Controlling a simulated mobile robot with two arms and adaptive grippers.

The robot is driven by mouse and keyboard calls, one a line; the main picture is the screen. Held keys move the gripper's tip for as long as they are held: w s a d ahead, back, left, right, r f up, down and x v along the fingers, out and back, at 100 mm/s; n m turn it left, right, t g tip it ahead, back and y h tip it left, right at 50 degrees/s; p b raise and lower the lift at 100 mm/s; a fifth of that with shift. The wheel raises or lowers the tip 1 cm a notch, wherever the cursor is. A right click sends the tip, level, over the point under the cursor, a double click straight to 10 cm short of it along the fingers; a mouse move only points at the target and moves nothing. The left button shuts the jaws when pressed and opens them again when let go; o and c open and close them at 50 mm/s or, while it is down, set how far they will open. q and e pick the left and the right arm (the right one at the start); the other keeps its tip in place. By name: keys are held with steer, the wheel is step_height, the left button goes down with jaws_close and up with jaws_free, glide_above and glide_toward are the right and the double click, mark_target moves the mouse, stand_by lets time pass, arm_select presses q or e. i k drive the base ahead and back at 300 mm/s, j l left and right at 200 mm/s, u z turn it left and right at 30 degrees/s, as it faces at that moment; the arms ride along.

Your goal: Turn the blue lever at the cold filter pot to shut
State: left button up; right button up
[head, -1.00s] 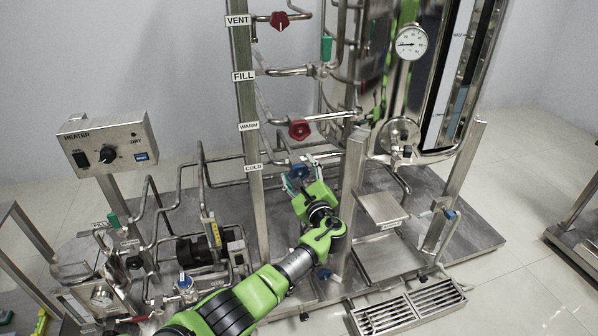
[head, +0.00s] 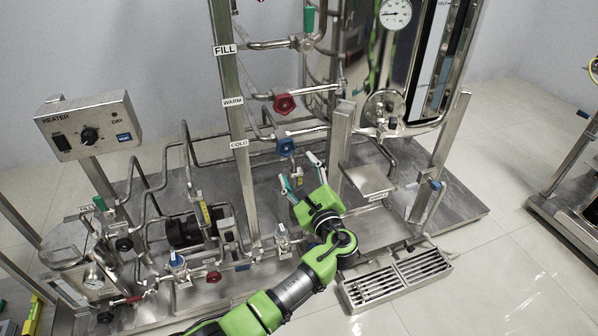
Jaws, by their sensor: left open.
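My left gripper (head: 299,172) is open and empty, its fingers pointing up and away, just below and right of the blue knob (head: 286,147) on the pipe by the COLD sign (head: 239,144). A gap shows between them in the picture. My right gripper is not in view.
A steel post (head: 233,120) carries the signs. A red knob (head: 285,103) sits above the blue one. A square steel post (head: 341,155) and a small shelf (head: 367,180) stand right of my gripper. A drain grate (head: 395,280) lies in front.

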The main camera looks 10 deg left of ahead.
mark_target(257, 260)
steer(key=u, duration=0.95)
